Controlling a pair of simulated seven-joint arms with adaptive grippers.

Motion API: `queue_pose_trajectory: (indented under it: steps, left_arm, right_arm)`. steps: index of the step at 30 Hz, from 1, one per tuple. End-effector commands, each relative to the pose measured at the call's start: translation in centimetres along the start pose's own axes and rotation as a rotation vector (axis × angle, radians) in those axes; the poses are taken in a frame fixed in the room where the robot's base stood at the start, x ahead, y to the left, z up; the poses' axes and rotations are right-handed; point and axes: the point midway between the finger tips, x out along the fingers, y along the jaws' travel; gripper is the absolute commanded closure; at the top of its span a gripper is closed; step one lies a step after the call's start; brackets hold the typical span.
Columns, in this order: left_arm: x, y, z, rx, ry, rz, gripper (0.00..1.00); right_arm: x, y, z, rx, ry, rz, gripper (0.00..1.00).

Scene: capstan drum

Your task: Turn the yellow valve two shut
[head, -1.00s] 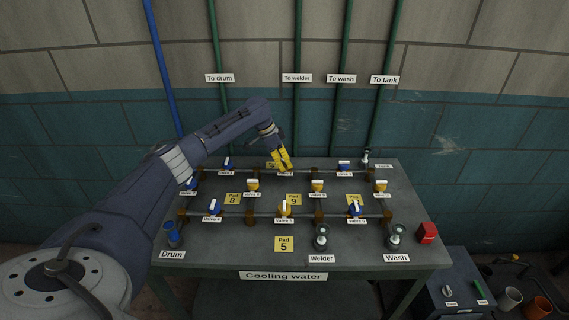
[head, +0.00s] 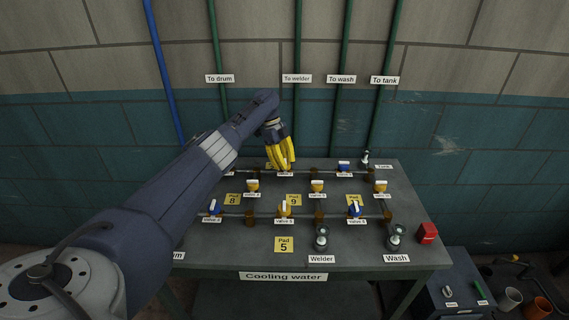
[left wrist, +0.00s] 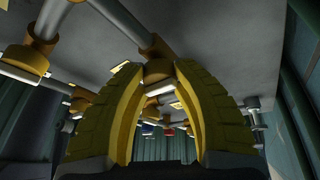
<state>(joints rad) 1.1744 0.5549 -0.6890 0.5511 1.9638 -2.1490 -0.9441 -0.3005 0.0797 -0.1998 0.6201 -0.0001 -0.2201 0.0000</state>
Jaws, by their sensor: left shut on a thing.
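My left gripper (head: 281,157) reaches down to the middle valve of the back pipe row, above a small label that is hard to read. Its yellow fingers are shut on this yellow valve two and hide most of it in the head view. In the left wrist view, the two fingers (left wrist: 157,80) stand on either side of a round yellow valve part (left wrist: 157,69) on a pipe. The exact angle of the handle is hidden. My right gripper is not in view.
Other valves stand close by: a blue one (head: 344,166) to the right, yellow ones (head: 317,186) in the middle row, and a yellow one (head: 284,209) in front. A red box (head: 427,233) sits at the bench's right edge.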

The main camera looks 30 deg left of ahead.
Motion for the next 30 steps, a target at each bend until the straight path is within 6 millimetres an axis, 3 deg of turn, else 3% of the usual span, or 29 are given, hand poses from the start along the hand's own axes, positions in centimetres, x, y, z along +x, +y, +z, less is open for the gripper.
queue_pose_trajectory:
  steps: [20, 21, 27, 30]
  left_arm:
    - [-0.16, -0.10, -0.02, 0.047, -0.005, 0.016, 1.00]
    - [-0.16, -0.10, -0.02, 0.047, -0.005, 0.016, 0.67]
    - [-0.09, -0.07, -0.02, 0.047, -0.005, 0.017, 0.44]
    - [-0.06, -0.06, -0.02, 0.047, -0.005, 0.018, 0.42]
  right_arm:
    - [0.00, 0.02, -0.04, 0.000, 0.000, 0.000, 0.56]
    - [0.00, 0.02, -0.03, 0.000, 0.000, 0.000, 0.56]
    - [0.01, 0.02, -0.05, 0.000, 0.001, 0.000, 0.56]
    - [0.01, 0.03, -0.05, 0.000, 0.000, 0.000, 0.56]
